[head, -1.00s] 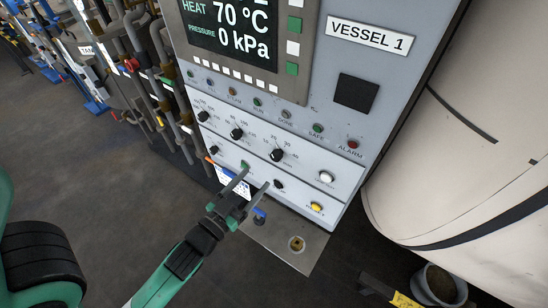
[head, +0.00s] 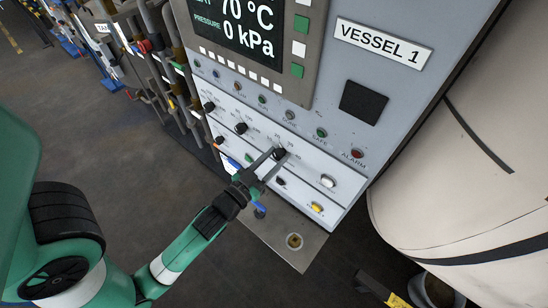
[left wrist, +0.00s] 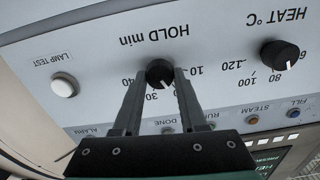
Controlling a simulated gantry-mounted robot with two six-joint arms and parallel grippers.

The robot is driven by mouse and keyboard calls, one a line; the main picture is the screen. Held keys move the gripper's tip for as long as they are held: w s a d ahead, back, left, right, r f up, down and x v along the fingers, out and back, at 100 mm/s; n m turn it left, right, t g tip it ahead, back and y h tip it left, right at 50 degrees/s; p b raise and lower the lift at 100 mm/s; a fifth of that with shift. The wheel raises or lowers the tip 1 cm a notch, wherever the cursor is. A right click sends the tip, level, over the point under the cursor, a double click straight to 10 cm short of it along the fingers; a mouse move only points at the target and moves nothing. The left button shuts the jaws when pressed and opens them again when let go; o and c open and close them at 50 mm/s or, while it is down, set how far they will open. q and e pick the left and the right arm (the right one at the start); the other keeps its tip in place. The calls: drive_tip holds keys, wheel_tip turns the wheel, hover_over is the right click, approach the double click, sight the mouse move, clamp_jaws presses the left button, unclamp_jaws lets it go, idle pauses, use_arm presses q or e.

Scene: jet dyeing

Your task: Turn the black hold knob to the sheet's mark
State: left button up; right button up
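The black hold knob (left wrist: 160,72) sits under the upside-down "HOLD min" label in the left wrist view, its white pointer between the 30 and the hidden 20. In the head view the knob (head: 279,153) is at the tips of my left gripper (head: 279,156). In the left wrist view the gripper's fingertips (left wrist: 161,76) flank the knob, one on each side; I cannot tell whether they press on it. My right gripper is out of view.
The heat knob (left wrist: 280,54) is beside the hold knob. A white lamp-test button (head: 327,181) and a yellow button (head: 317,207) are close by. Indicator lamps run above the knobs. A metal ledge (head: 270,236) juts out below. A large pale vessel (head: 470,130) stands at the right.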

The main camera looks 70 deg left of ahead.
use_arm(q)
clamp_jaws()
drive_tip(key=shift+m, duration=0.3)
drive_tip(key=m+p, duration=0.1)
drive_tip(key=m, duration=0.3)
drive_tip(key=shift+p, duration=0.4)
drive_tip(key=m+p, duration=0.1)
drive_tip(key=m, duration=0.4)
drive_tip(key=shift+f, duration=0.1)
drive_tip(key=o, duration=0.7)
unclamp_jaws()
